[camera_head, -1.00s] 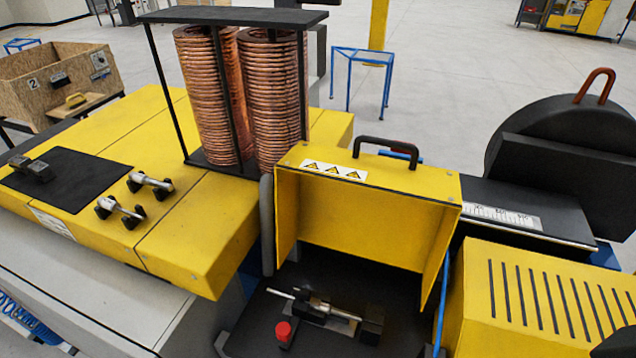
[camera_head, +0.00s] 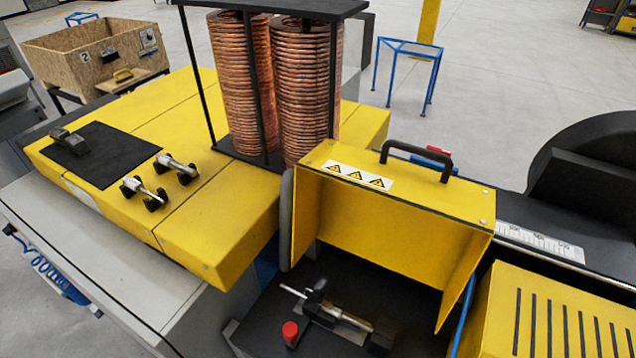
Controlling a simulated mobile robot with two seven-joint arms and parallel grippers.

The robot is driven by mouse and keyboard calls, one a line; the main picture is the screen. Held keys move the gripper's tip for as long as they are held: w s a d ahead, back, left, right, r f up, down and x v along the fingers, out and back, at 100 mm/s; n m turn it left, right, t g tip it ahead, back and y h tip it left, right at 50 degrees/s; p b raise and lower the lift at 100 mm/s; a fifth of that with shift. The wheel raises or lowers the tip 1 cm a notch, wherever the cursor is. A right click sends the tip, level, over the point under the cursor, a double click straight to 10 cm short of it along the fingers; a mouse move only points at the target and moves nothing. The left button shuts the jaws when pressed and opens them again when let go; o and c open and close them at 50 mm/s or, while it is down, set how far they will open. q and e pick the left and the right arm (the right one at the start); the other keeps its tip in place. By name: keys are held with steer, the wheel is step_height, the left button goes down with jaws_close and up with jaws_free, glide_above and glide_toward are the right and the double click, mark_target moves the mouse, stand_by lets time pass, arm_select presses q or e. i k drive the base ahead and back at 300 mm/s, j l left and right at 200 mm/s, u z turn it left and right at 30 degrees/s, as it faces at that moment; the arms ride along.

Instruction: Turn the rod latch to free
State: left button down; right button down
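A rod assembly (camera_head: 340,316) lies on the dark bed under the raised yellow cover (camera_head: 390,225) in the lower middle of the head view. Its thin silver rod sticks out to the left through a black block (camera_head: 316,292). A red knob (camera_head: 290,331) stands beside it at the lower left. I cannot tell which part is the rod latch or how it is turned. Neither of my grippers shows in this view, and nothing is seen touching the assembly.
Copper coils (camera_head: 232,85) stand in a black rack behind the cover. Two small silver-and-black clamps (camera_head: 144,190) and a black pad (camera_head: 98,152) sit on the yellow top at left. A slotted yellow housing (camera_head: 550,315) is at the lower right. A wooden crate (camera_head: 100,55) stands at the back left.

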mark_target(315, 296)
steer(key=k+l, duration=0.1)
steer(key=k, duration=0.25)
steer(key=i+j+u, duration=0.45)
steer(key=i+u, duration=0.25)
steer(key=k, duration=0.1)
